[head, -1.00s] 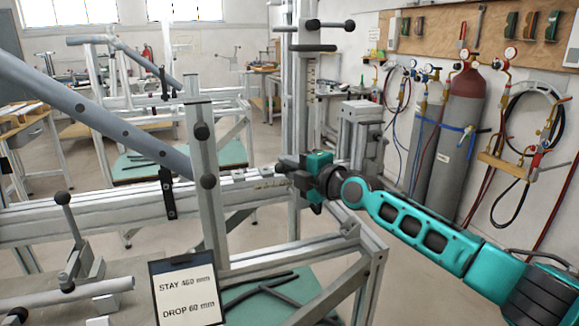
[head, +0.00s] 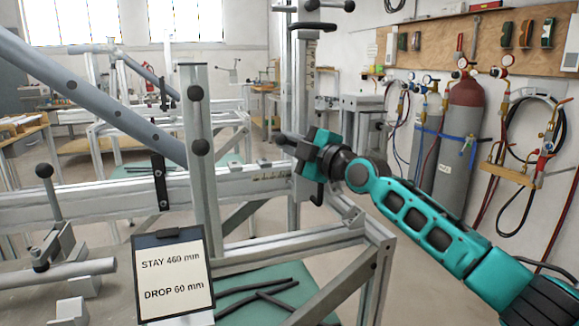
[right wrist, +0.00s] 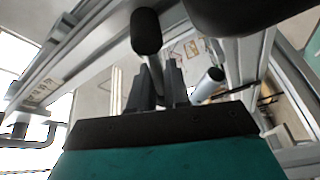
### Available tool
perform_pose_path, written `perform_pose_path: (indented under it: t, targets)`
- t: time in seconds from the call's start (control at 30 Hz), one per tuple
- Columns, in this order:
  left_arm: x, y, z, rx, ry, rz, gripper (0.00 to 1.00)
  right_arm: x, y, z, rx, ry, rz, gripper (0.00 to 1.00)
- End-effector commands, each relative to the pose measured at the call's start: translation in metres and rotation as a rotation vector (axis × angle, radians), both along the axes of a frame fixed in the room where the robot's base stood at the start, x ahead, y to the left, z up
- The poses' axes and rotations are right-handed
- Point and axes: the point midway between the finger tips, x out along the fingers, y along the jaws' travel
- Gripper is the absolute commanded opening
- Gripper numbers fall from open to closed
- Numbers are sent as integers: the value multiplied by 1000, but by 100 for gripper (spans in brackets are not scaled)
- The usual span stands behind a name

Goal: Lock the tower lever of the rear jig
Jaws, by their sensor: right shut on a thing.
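The rear jig's tower (head: 306,75) is the upright metal post right of centre in the head view. My right gripper (head: 296,143) is at the tower's lower part, just above the long rail, and is shut on the tower lever. The lever's dark knob (head: 279,139) sticks out to the left of the jaws. In the right wrist view, the dark fingers (right wrist: 160,85) are close together and the black lever knob (right wrist: 146,32) shows just beyond them. The jaws hide most of the lever. My left gripper is not in view.
A nearer upright post (head: 201,150) with black knobs and a sloping grey tube (head: 85,98) stand at left. A card (head: 172,275) reads STAY 460 mm, DROP 60 mm. Gas cylinders (head: 463,125) stand by the wall at right. Open floor lies between.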

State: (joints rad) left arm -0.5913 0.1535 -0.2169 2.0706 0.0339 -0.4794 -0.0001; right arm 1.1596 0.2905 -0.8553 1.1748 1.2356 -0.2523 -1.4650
Motion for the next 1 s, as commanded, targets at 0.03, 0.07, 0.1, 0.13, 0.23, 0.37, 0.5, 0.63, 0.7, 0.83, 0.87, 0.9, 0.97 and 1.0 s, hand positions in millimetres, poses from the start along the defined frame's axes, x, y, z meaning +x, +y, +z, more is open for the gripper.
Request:
perform_pose_path:
  t: [0.03, 0.07, 0.1, 0.13, 0.23, 0.37, 0.5, 0.63, 0.7, 0.83, 0.87, 0.9, 0.97, 1.0]
  targets:
    - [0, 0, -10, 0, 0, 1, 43, 0, 1, -4, 33, 11, 3, 0]
    - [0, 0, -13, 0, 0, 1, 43, 0, 0, -2, 50, 16, 3, 0]
    - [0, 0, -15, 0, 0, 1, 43, 0, 0, 0, 74, 25, 3, 0]
    - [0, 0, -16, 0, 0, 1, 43, 0, -1, 1, 92, 31, 3, 0]
    - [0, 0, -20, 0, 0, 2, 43, 0, -2, 4, 137, 46, 4, 0]
    - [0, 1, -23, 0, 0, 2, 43, 1, -3, 7, 183, 61, 4, 0]
    - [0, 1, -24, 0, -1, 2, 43, 1, -4, 9, 208, 69, 3, 0]
    - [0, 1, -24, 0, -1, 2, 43, 1, -4, 10, 216, 72, 3, 0]
    - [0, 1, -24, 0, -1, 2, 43, 1, -4, 10, 217, 72, 3, 0]
    - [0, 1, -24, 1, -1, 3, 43, 1, -4, 10, 217, 72, 3, 0]
    - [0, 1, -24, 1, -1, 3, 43, 1, -4, 10, 217, 72, 3, 0]
    - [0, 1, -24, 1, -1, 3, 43, 1, -4, 10, 216, 72, 3, 0]
    - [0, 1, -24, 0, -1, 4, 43, 1, -4, 10, 217, 71, 3, 17]
    - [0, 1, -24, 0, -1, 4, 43, 1, -4, 11, 217, 71, 3, 21]
